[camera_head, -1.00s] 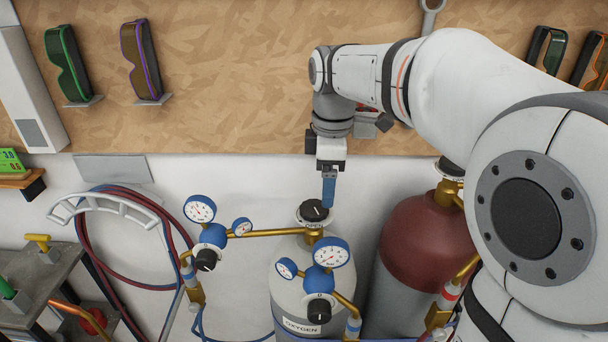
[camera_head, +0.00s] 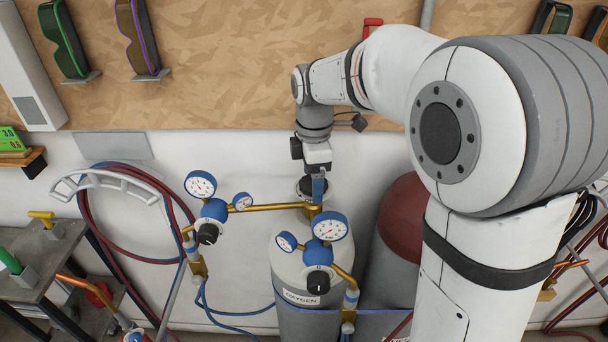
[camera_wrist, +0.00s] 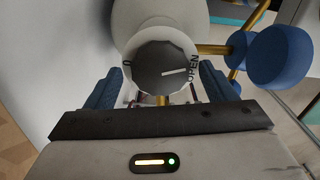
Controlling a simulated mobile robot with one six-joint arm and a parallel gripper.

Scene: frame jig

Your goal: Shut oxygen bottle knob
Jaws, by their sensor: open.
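The oxygen bottle (camera_head: 298,262) is a pale grey cylinder labelled OXYGEN, standing by the white wall. Its knob (camera_wrist: 160,68) is dark, on a pale dial, with a white pointer line turned toward the word OPEN; a 0 mark is on the opposite side. In the head view the knob (camera_head: 308,188) is partly hidden by my gripper (camera_head: 318,190). In the wrist view my gripper (camera_wrist: 160,92) is open, with its blue fingers on the left and right of the knob's near side. I cannot tell whether they touch it.
Blue pressure gauges (camera_head: 330,227) and a brass pipe (camera_head: 265,207) sit close to the knob. A dark red bottle (camera_head: 402,222) stands to the right, partly behind my arm. Red and blue hoses (camera_head: 95,222) hang on a rack at left.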

